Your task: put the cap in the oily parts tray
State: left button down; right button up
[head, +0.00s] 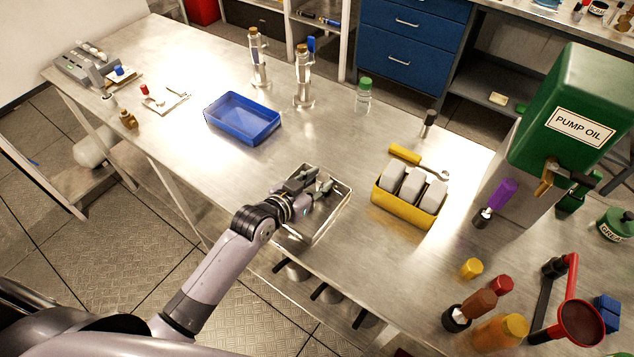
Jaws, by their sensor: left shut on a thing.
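My left gripper (322,186) is over the open metal tray (337,222) near the front edge of the bench. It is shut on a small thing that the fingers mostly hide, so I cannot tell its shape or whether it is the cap. Whether it touches the tray floor is also unclear. A blue tray (243,118) stands further back and to the left; it looks empty. No label shows on either tray. My right gripper is not in view.
A yellow holder (405,205) with grey blocks stands right of the metal tray, with a yellow-handled tool (405,154) behind it. A green pump oil tank (570,110) and several bottles fill the right side. The bench between the two trays is clear.

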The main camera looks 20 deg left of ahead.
pick_arm(q)
jog(key=shift+f, duration=0.45)
jog(key=c, duration=1.2)
grip_release()
jog(key=shift+c, duration=0.2)
jog(key=shift+r, duration=0.2)
jog(key=b+v, duration=0.1)
jog(key=v, duration=1.1)
